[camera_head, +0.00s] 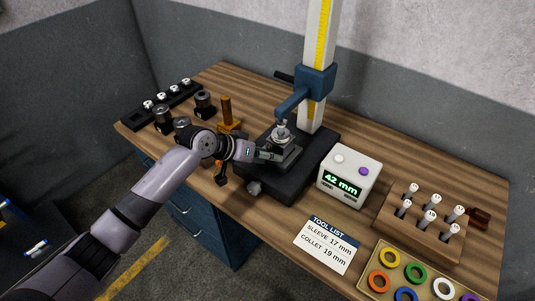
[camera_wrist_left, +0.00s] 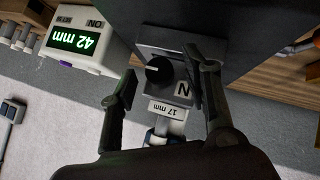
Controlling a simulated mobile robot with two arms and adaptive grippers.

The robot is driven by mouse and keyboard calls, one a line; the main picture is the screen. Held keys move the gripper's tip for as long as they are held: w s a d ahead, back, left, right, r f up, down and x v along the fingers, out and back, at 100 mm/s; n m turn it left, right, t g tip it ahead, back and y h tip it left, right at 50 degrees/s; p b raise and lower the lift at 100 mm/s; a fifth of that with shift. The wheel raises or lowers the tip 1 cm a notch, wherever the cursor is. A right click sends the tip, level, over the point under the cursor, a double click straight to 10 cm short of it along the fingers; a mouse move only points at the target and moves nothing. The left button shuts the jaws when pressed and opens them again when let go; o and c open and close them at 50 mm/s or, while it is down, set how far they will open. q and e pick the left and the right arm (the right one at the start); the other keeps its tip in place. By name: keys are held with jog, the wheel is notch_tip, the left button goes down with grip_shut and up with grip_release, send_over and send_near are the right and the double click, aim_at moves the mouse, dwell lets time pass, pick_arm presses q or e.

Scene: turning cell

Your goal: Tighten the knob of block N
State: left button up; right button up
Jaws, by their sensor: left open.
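Block N (camera_wrist_left: 182,91) is a grey block with a white letter tag in the left wrist view. Its black round knob (camera_wrist_left: 158,70) with a white pointer mark faces the camera. A "17 mm" label (camera_wrist_left: 168,109) shows beside the block. In the head view the grey block (camera_head: 290,153) sits on the dark base of the measuring stand. My left gripper (camera_wrist_left: 163,82) is open, with one finger on each side of the knob in the wrist view; neither clearly touches it. In the head view my left gripper (camera_head: 268,154) reaches the block from the left. My right gripper is not in view.
The stand's column (camera_head: 319,60) rises behind, with a blue arm (camera_head: 295,101) over the block. A white display box (camera_head: 348,178) reading 42 mm stands to the right. Near it are a tool list card (camera_head: 327,245), a wooden rack (camera_head: 418,240) and a ring tray (camera_head: 365,278).

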pick_arm(q)
jog(key=shift+w+d+f, duration=0.1)
jog(key=shift+d+f, duration=0.05)
jog(key=shift+d, duration=0.05)
jog(key=shift+c, duration=0.5)
grip_shut()
